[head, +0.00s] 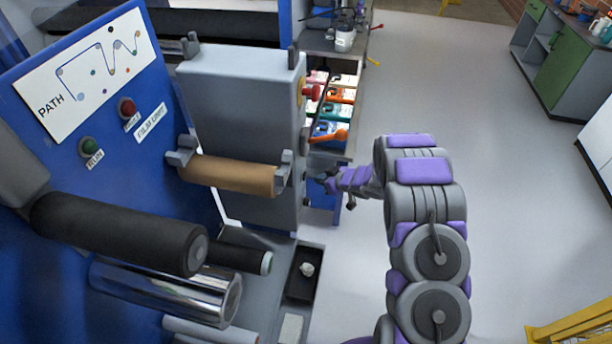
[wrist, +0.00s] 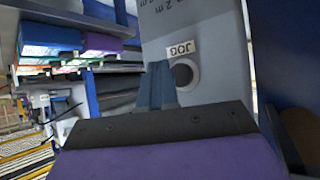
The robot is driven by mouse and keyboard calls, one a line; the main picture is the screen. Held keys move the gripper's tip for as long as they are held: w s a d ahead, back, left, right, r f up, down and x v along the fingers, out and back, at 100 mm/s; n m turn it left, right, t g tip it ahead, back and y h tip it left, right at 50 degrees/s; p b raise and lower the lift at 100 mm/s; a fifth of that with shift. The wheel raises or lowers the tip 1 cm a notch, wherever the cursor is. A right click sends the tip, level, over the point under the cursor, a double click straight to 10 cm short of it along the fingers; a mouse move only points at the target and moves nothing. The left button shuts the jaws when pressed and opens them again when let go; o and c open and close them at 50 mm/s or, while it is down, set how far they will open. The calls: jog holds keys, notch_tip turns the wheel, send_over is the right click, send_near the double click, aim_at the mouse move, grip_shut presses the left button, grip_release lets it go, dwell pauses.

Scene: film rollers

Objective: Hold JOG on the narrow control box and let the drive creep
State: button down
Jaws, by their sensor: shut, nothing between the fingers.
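The narrow control box (wrist: 215,45) shows in the wrist view as a light grey face with an upside-down JOG label (wrist: 180,49). Below the label is the round JOG button (wrist: 184,74), dark with a pale ring. My gripper (wrist: 158,75) is shut and empty, its fingertips just left of the button and overlapping its edge in the picture. I cannot tell whether they touch it. In the head view my gripper (head: 326,183) is at the right side of the grey stand, and the JOG button is hidden there.
A red knob (head: 312,92) and an orange handle (head: 338,135) are above my gripper. Colourful bins (head: 340,95) stand behind. The floor (head: 510,200) to the right is clear.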

jog(key=shift+s+d+p, duration=0.2)
jog(key=shift+d+p, duration=0.15)
jog(key=shift+d, duration=0.3)
jog(key=shift+s+d+p, duration=0.25)
jog(key=shift+d+p, duration=0.05)
jog(key=shift+d, duration=0.3)
jog(key=shift+s+d+p, duration=0.2)
jog(key=shift+d+p, duration=0.15)
jog(key=shift+d, duration=0.3)
jog(key=d+r+m+h, duration=0.2)
jog(key=d+r+h, duration=0.5)
jog(key=r, duration=0.4)
jog(key=s+d+r+m+g+h, duration=0.1)
jog(key=s+d+r+m+h, duration=0.2)
jog(key=s+d+r, duration=0.5)
jog(key=s+a+r+m+g, duration=0.2)
jog(key=s+r, duration=0.2)
jog(key=s, duration=0.5)
jog(key=s+a+r+m+g, duration=0.1)
jog(key=s+a+r+g, duration=0.2)
jog(key=s, duration=0.6)
jog(key=s+a+r+g+y, duration=0.1)
jog(key=s+a, duration=0.5)
jog(key=s, duration=0.6)
jog(key=s+a+r+g+y, duration=0.2)
jog(key=s+a, duration=0.4)
jog(key=s, duration=0.7)
jog(key=shift+s+r+g+b, duration=0.15)
jog(key=shift+r+g+b, duration=0.1)
jog(key=shift+g+b, duration=0.25)
